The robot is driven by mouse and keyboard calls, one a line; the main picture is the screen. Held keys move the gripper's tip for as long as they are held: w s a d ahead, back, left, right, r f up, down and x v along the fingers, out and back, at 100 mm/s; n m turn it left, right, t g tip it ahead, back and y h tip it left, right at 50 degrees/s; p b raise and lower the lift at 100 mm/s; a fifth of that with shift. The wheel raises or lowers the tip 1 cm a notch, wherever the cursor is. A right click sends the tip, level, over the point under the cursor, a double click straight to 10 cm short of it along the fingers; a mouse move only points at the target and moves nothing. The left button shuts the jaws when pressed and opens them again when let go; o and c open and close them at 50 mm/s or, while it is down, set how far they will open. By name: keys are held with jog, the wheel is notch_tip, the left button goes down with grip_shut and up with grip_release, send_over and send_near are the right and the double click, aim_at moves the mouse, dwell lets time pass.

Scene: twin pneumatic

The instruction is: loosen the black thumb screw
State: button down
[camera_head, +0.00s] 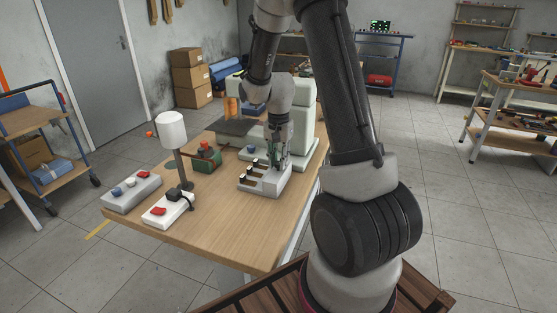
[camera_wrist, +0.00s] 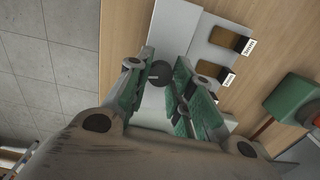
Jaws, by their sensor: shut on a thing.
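The black thumb screw (camera_wrist: 158,74) is a dark round knob between my fingertips in the wrist view, with a slim light mark on its face. My gripper (camera_wrist: 158,80), with green pads, is shut on it, one finger on each side. The knob sits over a pale fixture (camera_wrist: 180,25) that bears dark blocks with white labels. In the head view my gripper (camera_head: 278,165) points down at the white fixture (camera_head: 266,189) on the wooden table, and its fingers hide the screw there.
Left of the fixture stand a white box with a red button (camera_head: 157,215), a grey box with knobs (camera_head: 122,197) and a lamp with a white shade (camera_head: 172,130). The table's front (camera_head: 235,240) is clear.

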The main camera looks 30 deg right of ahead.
jog(key=n, duration=1)
jog(key=shift+n, duration=0.4)
jog(key=shift+w, duration=0.1)
jog(key=c, duration=1.2)
grip_release()
notch_tip(320, 180, up, 12)
